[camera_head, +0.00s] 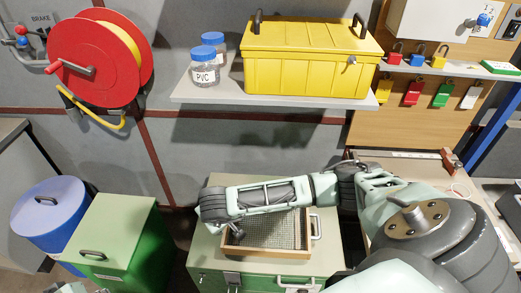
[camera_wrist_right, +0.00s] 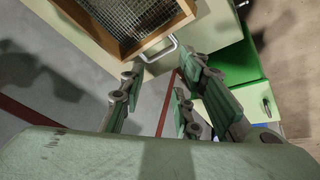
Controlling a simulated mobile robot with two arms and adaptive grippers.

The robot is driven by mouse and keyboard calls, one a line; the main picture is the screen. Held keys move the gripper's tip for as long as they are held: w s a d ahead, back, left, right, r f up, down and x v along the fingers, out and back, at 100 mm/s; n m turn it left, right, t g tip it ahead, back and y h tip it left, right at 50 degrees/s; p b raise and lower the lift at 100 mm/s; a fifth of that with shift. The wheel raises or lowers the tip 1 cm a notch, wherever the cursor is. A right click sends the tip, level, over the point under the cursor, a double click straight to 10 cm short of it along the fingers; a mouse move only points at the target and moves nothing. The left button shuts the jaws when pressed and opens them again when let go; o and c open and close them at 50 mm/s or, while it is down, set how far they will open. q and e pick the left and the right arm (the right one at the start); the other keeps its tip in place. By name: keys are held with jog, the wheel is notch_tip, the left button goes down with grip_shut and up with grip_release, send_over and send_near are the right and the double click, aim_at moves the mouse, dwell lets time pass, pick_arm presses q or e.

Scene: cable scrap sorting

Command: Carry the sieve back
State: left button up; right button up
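The sieve (camera_head: 266,251) has a wooden frame, a metal mesh and a pale loop handle at its right. It rests on a pale green cabinet top, partly hidden under my right arm. In the right wrist view the sieve (camera_wrist_right: 184,20) is at the top, with a loop handle (camera_wrist_right: 163,52) on its near side. My right gripper (camera_wrist_right: 160,78) has its fingers spread apart, with the handle just beyond the fingertips and nothing visibly gripped. In the head view the right gripper (camera_head: 217,208) is at the sieve's left end.
The pale green cabinet (camera_head: 216,262) stands below. A green lidded box (camera_head: 112,228) and a blue drum (camera_head: 50,205) stand to the left. A shelf (camera_head: 200,95) with a yellow toolbox (camera_head: 310,70) and jars hangs behind. A red cable reel (camera_head: 92,55) is on the wall.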

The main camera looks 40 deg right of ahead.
jog(key=v, duration=1.1)
jog(key=shift+d+r, duration=0.2)
jog(key=shift+r, duration=0.2)
jog(key=shift+s, duration=0.1)
jog(key=shift+a, duration=0.1)
